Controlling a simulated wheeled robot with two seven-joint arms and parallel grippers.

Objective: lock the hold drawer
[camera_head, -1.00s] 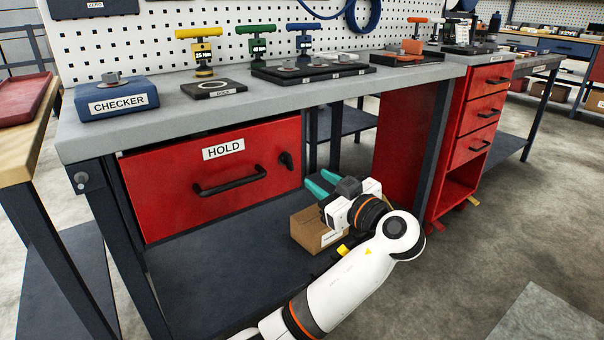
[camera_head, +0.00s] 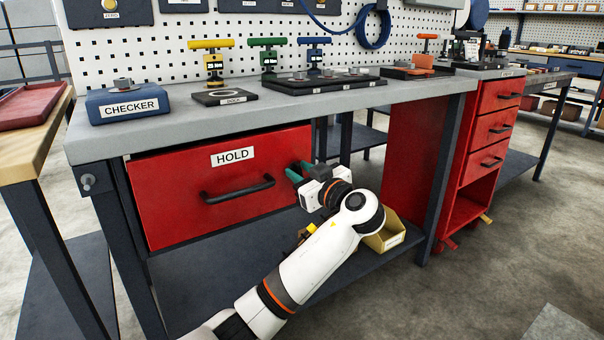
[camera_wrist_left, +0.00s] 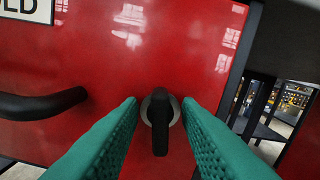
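The red hold drawer (camera_head: 170,202) sits under the bench, with a white HOLD label and a black bar handle (camera_head: 238,190). It looks shut. The black lock knob (camera_wrist_left: 160,120) on the drawer front shows in the left wrist view with its lever pointing down. My left gripper (camera_head: 296,172) is at the right end of the drawer front, and its teal fingers hide the knob in the head view. In the left wrist view the fingers are open (camera_wrist_left: 160,128), one on each side of the knob, with gaps to it. My right gripper is not in view.
The grey bench top (camera_head: 330,100) overhangs the drawer and carries a blue checker box (camera_head: 127,103) and several gauges. A cardboard bin (camera_head: 388,236) stands on the dark lower shelf behind my arm. A red cabinet (camera_head: 490,125) stands to the right.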

